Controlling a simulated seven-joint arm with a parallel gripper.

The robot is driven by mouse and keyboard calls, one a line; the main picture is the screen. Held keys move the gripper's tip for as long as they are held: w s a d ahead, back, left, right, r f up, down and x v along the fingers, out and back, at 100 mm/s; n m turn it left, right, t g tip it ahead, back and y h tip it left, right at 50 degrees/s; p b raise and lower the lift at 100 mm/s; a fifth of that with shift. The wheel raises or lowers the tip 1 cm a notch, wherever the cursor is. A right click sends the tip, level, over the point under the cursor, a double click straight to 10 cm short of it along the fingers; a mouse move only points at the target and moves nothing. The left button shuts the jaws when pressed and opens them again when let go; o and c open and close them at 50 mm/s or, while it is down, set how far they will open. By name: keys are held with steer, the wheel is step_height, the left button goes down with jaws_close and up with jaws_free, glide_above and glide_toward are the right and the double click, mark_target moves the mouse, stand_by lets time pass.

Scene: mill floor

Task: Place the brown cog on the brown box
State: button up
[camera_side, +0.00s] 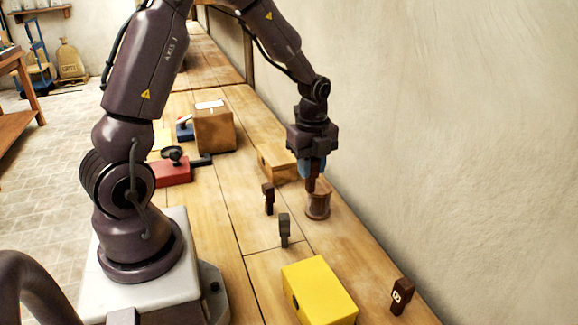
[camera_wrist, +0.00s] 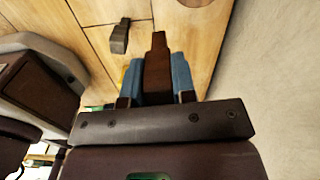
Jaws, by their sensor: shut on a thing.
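My gripper (camera_side: 312,172) is shut on a dark brown cog (camera_side: 312,184), which hangs upright between its blue fingers. In the wrist view the cog (camera_wrist: 157,68) sticks out past the fingertips. A low tan-brown box (camera_side: 275,160) lies on the bench just left of and behind my gripper. Its right end is partly hidden by the gripper. A larger brown carton (camera_side: 214,130) with a white patch on top stands further back to the left. I cannot tell which one is the task's brown box.
A brown spool (camera_side: 318,207) stands just below the held cog; I cannot tell if they touch. Another dark brown cog (camera_side: 268,198), a grey cog (camera_side: 285,231) and a white-marked cog (camera_side: 402,295) stand nearby. A yellow box (camera_side: 320,290) sits in front. The wall bounds the right.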

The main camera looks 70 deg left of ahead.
steer(key=s+a+r, duration=0.4)
steer(key=a, duration=0.3)
steer(key=s+a+r, duration=0.4)
steer(key=s+a, duration=0.1)
steer(key=a, duration=0.2)
steer(key=m, duration=0.1)
glide_above(280, 158)
step_height(280, 158, down, 10)
steer(key=shift+a+f, duration=0.15)
steer(key=shift+f, duration=1.2)
steer(key=shift+f, duration=0.15)
steer(key=o, duration=0.9)
